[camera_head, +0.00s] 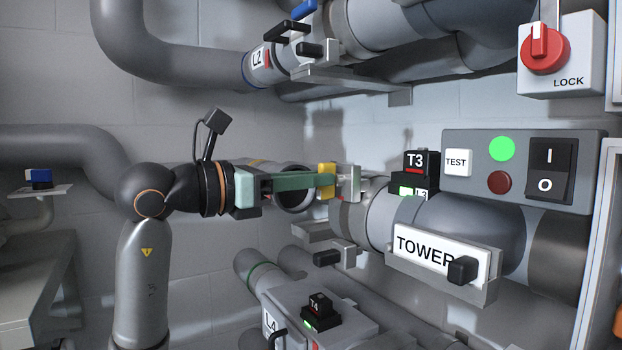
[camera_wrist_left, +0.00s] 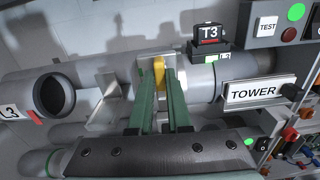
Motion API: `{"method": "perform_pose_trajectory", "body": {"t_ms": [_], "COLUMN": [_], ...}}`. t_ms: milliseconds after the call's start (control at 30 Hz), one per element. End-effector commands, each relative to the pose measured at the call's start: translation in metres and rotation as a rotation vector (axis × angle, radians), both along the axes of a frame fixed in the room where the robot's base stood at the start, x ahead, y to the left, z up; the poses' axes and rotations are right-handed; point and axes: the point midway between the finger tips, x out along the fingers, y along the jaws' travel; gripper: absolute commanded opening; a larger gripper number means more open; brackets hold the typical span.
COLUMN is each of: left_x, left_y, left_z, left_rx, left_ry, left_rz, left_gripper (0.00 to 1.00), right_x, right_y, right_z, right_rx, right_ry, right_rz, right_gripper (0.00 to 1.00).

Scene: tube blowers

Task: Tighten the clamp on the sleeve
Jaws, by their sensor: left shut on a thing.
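My left gripper (camera_head: 330,182) reaches in from the left with long green fingers. It is shut on a yellow clamp handle (camera_head: 326,168) at the left end of the TOWER pipe (camera_head: 470,222). In the left wrist view the yellow handle (camera_wrist_left: 159,68) stands between the two green fingertips (camera_wrist_left: 162,80). The grey sleeve (camera_head: 376,212) sits around the pipe just right of the handle, and the fingers hide part of the clamp. My right gripper is in neither view.
An open pipe end (camera_head: 294,198) lies behind my left fingers; the wrist view shows it left, by the L3 label (camera_wrist_left: 9,112). A black T3 block (camera_head: 420,163) stands above the sleeve. A switch panel (camera_head: 520,168) is right. The L2 pipe (camera_head: 262,62) runs above, L4 box (camera_head: 345,322) below.

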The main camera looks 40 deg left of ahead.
Motion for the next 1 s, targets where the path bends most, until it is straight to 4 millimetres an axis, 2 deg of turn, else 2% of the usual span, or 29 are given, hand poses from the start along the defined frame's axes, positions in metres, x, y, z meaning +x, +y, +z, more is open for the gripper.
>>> {"method": "perform_pose_trajectory", "body": {"t_ms": [567, 1000], "left_x": [-0.0001, -0.0009], "left_y": [0.0004, -0.0006], "left_z": [-0.0008, -0.0014], "left_rx": [0.053, 0.368], "left_ry": [-0.019, -0.148], "left_rz": [0.002, 0.004], "left_gripper": [0.00, 0.00], "right_x": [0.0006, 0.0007], "right_y": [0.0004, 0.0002], "right_z": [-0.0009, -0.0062], "right_rx": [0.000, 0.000], "right_ry": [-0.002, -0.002], "right_rz": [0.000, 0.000], "right_gripper": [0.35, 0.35]}}
